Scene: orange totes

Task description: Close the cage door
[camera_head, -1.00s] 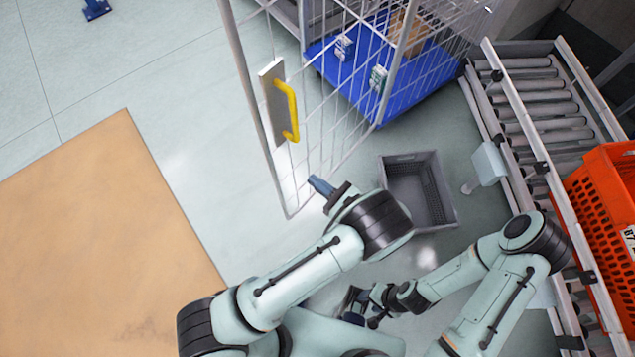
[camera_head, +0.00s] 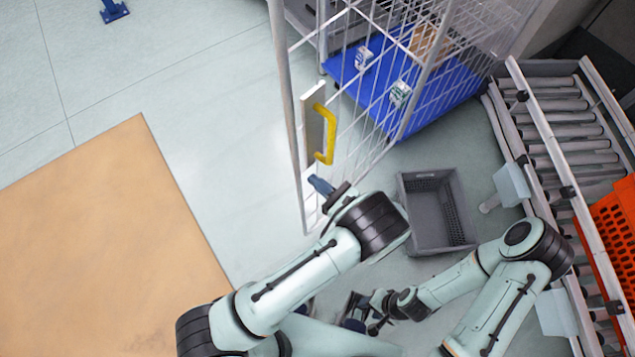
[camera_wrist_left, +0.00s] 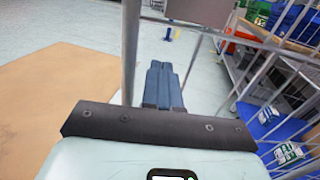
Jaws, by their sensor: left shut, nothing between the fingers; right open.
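The cage door (camera_head: 285,110) is a white wire panel standing open, swung out from the cage (camera_head: 428,67). It carries a grey plate with a yellow handle (camera_head: 325,133). My left gripper (camera_head: 318,185) is shut and empty, close to the lower part of the door below the handle. In the left wrist view its blue fingers (camera_wrist_left: 163,84) lie together beside a door post (camera_wrist_left: 130,50); I cannot tell whether they touch the door. My right gripper (camera_head: 357,314) is open and low near my base, partly hidden by my arm.
The cage has a blue floor (camera_head: 461,92) with small cartons (camera_head: 400,94) on it. A grey crate (camera_head: 437,210) lies on the floor near the cage. A roller conveyor (camera_head: 565,128) with an orange tote (camera_head: 615,225) stands at right.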

